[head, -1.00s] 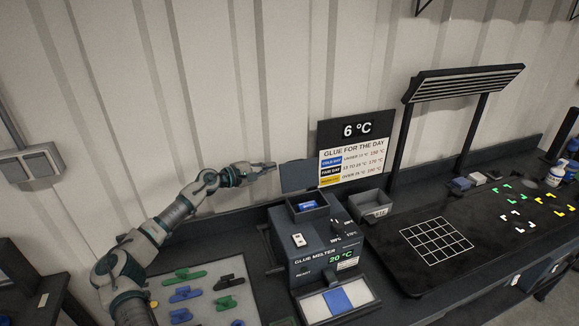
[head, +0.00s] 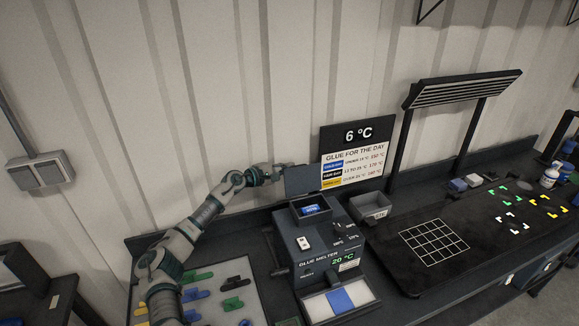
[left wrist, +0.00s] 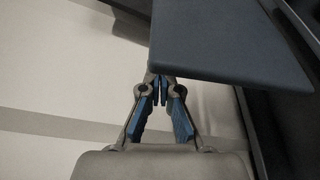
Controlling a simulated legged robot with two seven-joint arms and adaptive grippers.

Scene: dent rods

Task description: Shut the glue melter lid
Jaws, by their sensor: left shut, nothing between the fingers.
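The glue melter (head: 318,240) is a dark box on the bench with a display reading 20 °C. Its lid (head: 303,179) stands raised at the back of the opening, and a blue piece (head: 311,208) lies inside the open top. My left gripper (head: 290,168) is shut and empty, up behind the raised lid, and its tips are partly hidden there. In the left wrist view the lid (left wrist: 225,45) is a dark plate just past the shut fingertips (left wrist: 160,78); I cannot tell if they touch. My right gripper is not in view.
A sign board (head: 355,155) reading 6 °C stands behind the melter, right of the lid. A small grey bin (head: 371,207) sits right of the melter. A pale tray (head: 222,290) with colored pieces lies left, under my arm. A dark mat (head: 470,245) lies right.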

